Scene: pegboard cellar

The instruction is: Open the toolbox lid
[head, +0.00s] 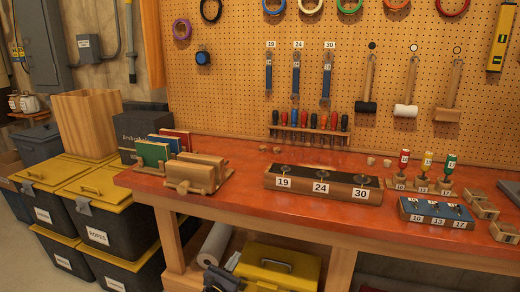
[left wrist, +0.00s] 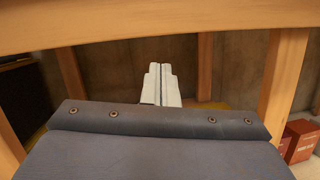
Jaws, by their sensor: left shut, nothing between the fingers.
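The toolbox (head: 280,264) is under the workbench at the bottom of the head view. It has a yellow lid with a dark handle on top, and the lid looks shut. Its lower part is cut off by the picture edge. My left gripper (head: 233,261) is low, just left of the toolbox, and only partly shows. In the left wrist view its pale fingers (left wrist: 161,85) are together and empty. A strip of yellow shows behind them, too little to tell what it is. My right gripper is not in view.
The red workbench top (head: 240,203) and its front beam (left wrist: 160,20) lie above my left gripper. A bench leg (head: 170,240) stands to the left, beside a white roll (head: 214,243). Yellow-lidded bins (head: 110,205) are stacked farther left. Red boxes (left wrist: 302,138) show at right.

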